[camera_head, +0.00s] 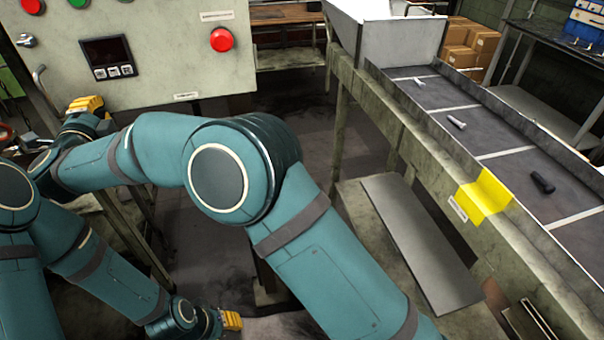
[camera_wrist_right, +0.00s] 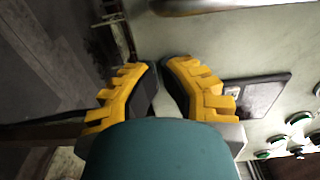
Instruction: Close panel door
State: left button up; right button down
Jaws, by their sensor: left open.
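A pale control panel (camera_head: 160,55) with a dark display and a red button fills the upper left of the head view. Its face (camera_wrist_right: 215,45) also shows in the right wrist view. I cannot tell which part is the door or how far open it stands. My right gripper (camera_head: 88,106) is just below the panel's lower left part in the head view. In the wrist view its yellow fingertips (camera_wrist_right: 157,66) lean close together, with a narrow gap and nothing seen between them. My left gripper (camera_head: 232,320) is low, near the bottom edge, away from the panel, and open.
A conveyor (camera_head: 450,92) with several small bolts runs along the right, with a yellow marker (camera_head: 484,197) on its edge. A grey plate (camera_head: 412,240) lies below it. Cardboard boxes (camera_head: 470,43) stand behind. My right arm crosses the middle of the view.

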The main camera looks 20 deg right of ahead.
aim_at(76, 61)
dwell(0.5)
notch_tip(76, 61, up, 10)
jog(key=shift+r, duration=0.1)
dwell(0.4)
jog(key=shift+s, duration=0.1)
